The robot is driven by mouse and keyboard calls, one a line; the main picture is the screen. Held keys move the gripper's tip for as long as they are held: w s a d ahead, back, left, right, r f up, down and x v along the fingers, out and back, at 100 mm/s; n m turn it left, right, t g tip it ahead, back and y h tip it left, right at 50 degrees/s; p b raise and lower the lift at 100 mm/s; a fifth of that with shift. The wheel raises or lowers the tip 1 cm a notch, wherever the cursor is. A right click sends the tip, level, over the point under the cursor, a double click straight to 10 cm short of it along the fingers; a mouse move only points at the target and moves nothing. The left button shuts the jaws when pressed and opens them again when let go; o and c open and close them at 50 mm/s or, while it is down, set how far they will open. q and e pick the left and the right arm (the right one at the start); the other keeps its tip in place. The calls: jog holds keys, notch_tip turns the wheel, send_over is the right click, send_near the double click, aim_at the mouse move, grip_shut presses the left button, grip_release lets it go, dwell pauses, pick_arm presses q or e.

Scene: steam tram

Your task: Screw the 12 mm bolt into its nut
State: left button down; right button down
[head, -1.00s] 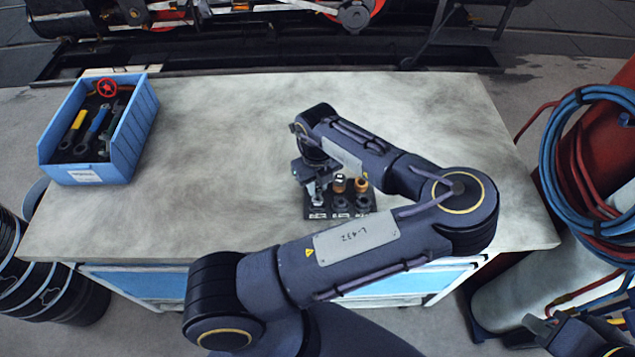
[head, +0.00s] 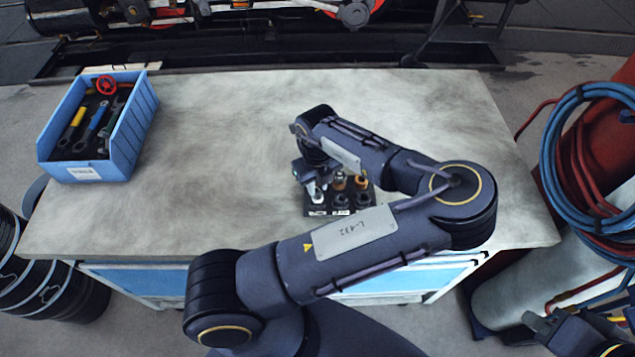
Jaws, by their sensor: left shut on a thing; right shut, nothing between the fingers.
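A small dark block (head: 340,211) stands on the workbench, with orange-brass and dark pieces in its back and front rows. Its front labels are too small to read. My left gripper (head: 316,186) points down over the block's left column and is shut on a silver bolt (head: 317,197). The bolt is upright at the front left position; its lower end and any nut under it are hidden, so I cannot tell how deep it sits. My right gripper (head: 545,328) is at the bottom right corner, partly cut off, shut and empty, away from the bench.
A blue bin (head: 125,135) with wrenches and a red-handled part stands at the bench's (head: 220,130) back left. Most of the benchtop is clear. A red cylinder with blue and red hoses (head: 590,160) stands right of the bench. Black drums stand at lower left.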

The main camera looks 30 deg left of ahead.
pick_arm(q)
jog(key=shift+f, duration=0.6)
dwell(0.7)
jog(key=c, duration=1.8)
grip_release()
grip_shut()
jog(key=m, duration=0.6)
jog(key=shift+m, duration=0.7)
jog(key=m, duration=0.4)
jog(key=shift+m, duration=0.3)
